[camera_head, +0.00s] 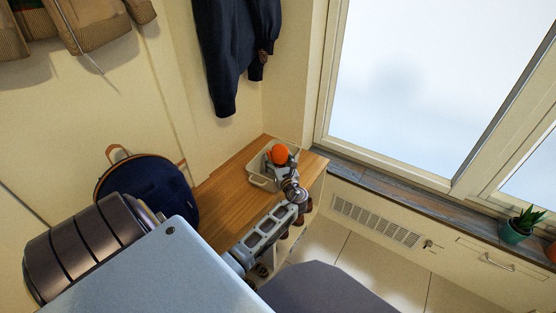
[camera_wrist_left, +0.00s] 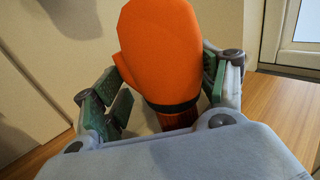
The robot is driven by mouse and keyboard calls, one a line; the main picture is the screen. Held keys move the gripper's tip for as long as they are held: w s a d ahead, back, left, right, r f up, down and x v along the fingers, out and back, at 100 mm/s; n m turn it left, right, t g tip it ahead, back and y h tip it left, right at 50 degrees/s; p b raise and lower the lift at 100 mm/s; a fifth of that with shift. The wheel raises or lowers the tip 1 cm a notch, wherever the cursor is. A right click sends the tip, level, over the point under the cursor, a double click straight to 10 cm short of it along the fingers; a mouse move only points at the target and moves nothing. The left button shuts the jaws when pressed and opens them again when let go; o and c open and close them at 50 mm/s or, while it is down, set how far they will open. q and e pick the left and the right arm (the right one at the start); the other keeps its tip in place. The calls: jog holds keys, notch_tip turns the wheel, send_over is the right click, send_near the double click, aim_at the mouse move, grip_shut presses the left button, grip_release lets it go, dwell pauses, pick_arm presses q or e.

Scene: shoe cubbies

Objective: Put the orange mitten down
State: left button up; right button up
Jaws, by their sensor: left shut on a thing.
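The orange mitten (camera_wrist_left: 160,55) stands upright between the fingers of my left gripper (camera_wrist_left: 165,108), which is shut on it near its dark band and cuff. In the head view the mitten (camera_head: 279,154) shows small at the tip of my left gripper (camera_head: 283,163), over a pale tray (camera_head: 262,182) on the wooden bench top (camera_head: 225,190). The gripper and mitten hide part of the tray's inside. I cannot tell whether the mitten touches the tray. My right gripper is not in view.
A dark blue backpack (camera_head: 148,190) with brown trim rests on the bench at the left. A dark jacket (camera_head: 232,50) hangs on the wall behind. A window sill (camera_head: 400,192) with a potted plant (camera_head: 516,228) runs at the right. Bare wood lies between backpack and tray.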

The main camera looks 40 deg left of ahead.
pick_arm(q)
jog(key=shift+f, duration=0.15)
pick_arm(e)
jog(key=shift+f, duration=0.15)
pick_arm(q)
jog(key=o, duration=1)
jog(key=shift+f, duration=0.15)
jog(key=shift+s, duration=0.1)
jog(key=shift+r, duration=0.45)
jog(key=shift+d+r, duration=0.15)
jog(key=shift+d, duration=0.05)
jog(key=p+v, duration=0.3)
jog(key=v, duration=0.8)
jog(key=shift+s+d, duration=0.15)
jog(key=shift+d, duration=0.1)
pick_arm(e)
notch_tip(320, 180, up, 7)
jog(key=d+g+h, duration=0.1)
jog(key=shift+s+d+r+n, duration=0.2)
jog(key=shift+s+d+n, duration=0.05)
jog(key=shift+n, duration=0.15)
pick_arm(q)
jog(key=shift+r, duration=0.15)
